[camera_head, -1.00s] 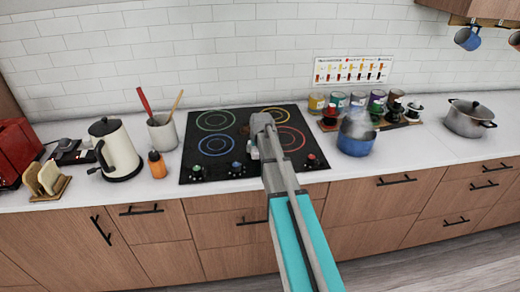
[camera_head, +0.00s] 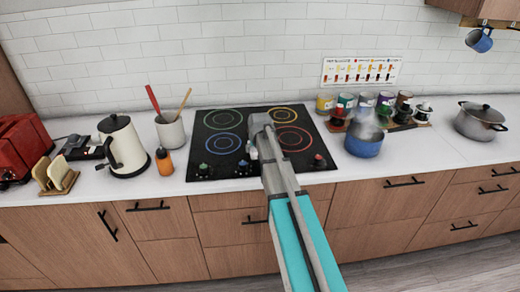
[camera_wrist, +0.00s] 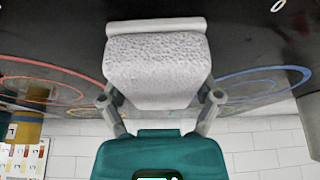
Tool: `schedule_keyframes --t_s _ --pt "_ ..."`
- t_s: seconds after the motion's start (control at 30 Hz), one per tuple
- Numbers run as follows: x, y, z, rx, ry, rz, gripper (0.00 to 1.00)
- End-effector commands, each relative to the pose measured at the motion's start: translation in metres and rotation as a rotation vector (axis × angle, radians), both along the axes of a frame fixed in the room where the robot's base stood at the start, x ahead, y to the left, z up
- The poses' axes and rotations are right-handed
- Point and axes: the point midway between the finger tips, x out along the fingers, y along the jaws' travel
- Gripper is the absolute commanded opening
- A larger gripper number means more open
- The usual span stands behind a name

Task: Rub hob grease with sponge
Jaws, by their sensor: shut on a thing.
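The black hob (camera_head: 206,172) has coloured rings and knobs along its front edge. My gripper (camera_head: 256,150) is over the middle of the hob, seen mostly from behind in the head view. In the wrist view my gripper (camera_wrist: 160,98) is shut on a pale grey, rough-textured sponge (camera_wrist: 155,62), with a finger on each side. The sponge is close to the dark hob surface (camera_wrist: 60,40); I cannot tell if it touches. No grease patch can be made out, and my arm hides part of the hob.
A steaming blue pot (camera_head: 363,143) stands right of the hob, with several cans and jars behind it. A steel pot (camera_head: 479,121) is at far right.

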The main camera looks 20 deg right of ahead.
Motion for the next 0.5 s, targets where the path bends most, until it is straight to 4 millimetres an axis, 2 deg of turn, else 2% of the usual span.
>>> schedule_keyframes --t_s 0.5 --pt "0.0009 0.0066 -0.0014 0.006 0.003 0.001 0.44"
